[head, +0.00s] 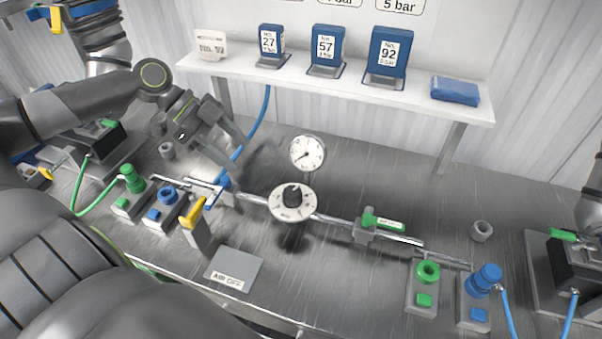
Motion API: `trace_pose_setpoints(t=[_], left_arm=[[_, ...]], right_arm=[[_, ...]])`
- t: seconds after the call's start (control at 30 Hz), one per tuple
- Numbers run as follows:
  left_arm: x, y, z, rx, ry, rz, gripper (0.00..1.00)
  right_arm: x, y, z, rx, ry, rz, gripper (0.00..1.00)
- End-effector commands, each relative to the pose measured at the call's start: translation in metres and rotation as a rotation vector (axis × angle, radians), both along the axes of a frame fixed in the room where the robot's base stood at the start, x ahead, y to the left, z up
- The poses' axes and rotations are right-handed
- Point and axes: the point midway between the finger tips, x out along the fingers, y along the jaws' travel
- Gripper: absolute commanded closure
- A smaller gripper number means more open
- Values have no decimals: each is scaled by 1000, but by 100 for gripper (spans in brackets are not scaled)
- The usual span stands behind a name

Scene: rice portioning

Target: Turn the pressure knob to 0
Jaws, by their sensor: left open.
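The black pressure knob (292,194) sits at the centre of a round white dial plate (280,211) on the metal pipe. The markings on the plate are too small to read. A round white pressure gauge (307,153) with a dark needle stands just behind the knob. My left gripper (244,164) is open, its fingers pointing right and down toward the dial. It is to the left of the knob and apart from it, with nothing between its fingers. My right gripper is not in view.
A blue valve handle (223,183) and a yellow lever (193,212) are left of the dial. A green handle (383,222) is on the pipe to the right. A grey "AIR OFF" plate (236,264) lies in front. Blue numbered packs stand on the white shelf (350,87).

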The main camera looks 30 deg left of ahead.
Motion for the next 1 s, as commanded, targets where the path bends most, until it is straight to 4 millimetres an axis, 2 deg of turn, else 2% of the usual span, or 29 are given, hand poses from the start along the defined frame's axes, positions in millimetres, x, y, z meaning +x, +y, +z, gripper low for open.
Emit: trace_pose_setpoints(t=[0.07,0.17,0.4,0.47,0.57,0.8,1.0], left_arm=[[4,1,9,-6,-13,0,40],[6,-1,10,-13,-18,-1,40],[11,-15,-7,-18,-21,-3,40],[13,-20,-12,-17,-21,-2,40],[15,-27,-19,-18,-18,-3,40],[22,-45,-37,-17,-17,-1,40],[28,-60,-52,-17,-17,-1,40]], right_arm=[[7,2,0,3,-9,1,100],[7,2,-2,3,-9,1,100],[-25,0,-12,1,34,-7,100],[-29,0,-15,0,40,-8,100],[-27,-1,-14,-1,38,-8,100],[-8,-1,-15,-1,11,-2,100],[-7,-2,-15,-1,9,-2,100]])
